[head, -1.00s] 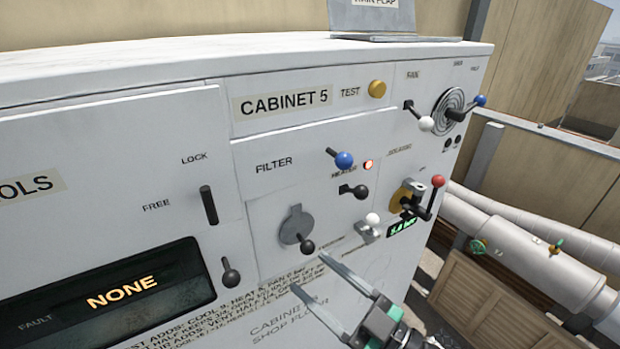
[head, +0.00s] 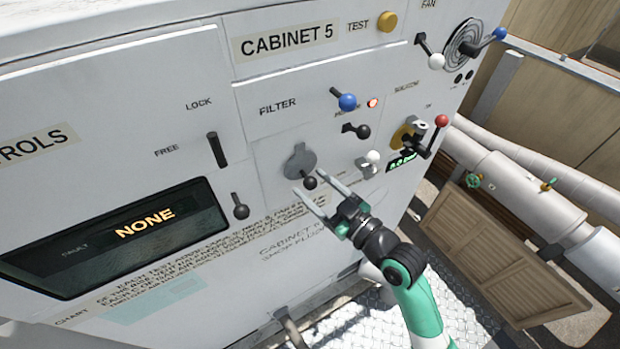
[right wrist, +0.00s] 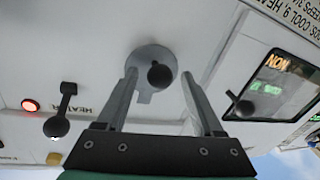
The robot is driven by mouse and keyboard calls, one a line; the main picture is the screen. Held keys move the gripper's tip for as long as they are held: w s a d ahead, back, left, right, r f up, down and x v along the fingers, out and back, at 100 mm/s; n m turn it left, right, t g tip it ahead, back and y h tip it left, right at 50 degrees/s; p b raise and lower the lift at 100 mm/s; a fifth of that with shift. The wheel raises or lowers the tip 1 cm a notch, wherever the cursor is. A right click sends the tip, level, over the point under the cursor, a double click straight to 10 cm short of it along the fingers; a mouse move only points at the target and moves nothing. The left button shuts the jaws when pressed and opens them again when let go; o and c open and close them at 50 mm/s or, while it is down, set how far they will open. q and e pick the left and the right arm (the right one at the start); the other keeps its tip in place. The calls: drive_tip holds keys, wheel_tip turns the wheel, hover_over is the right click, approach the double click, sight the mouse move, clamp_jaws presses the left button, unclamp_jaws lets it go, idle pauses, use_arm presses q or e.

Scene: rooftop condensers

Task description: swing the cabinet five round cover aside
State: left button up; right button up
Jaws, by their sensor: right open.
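The cabinet five round cover is a grey disc (head: 299,161) with a small tab on top, on the white front of the cabinet below the FILTER label. A black ball knob (head: 310,183) stands out at its lower edge. My right gripper (head: 307,181) is open, its two long grey fingers reaching up from below right. In the right wrist view, the cover (right wrist: 146,58) and its knob (right wrist: 160,76) appear between the open fingers. I cannot tell whether a finger touches the knob. My left gripper is not in view.
Close by are a blue-knobbed lever (head: 347,102), a black-knobbed lever (head: 362,131), a white-knobbed lever (head: 373,157) and a red-knobbed lever (head: 441,120). A LOCK/FREE lever (head: 216,150) and dark display (head: 120,240) sit left. Pipes (head: 520,190) run at right.

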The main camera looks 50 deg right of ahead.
drive_tip(key=shift+w+d, duration=0.1)
drive_tip(key=shift+w, duration=0.7)
clamp_jaws()
idle(0.9)
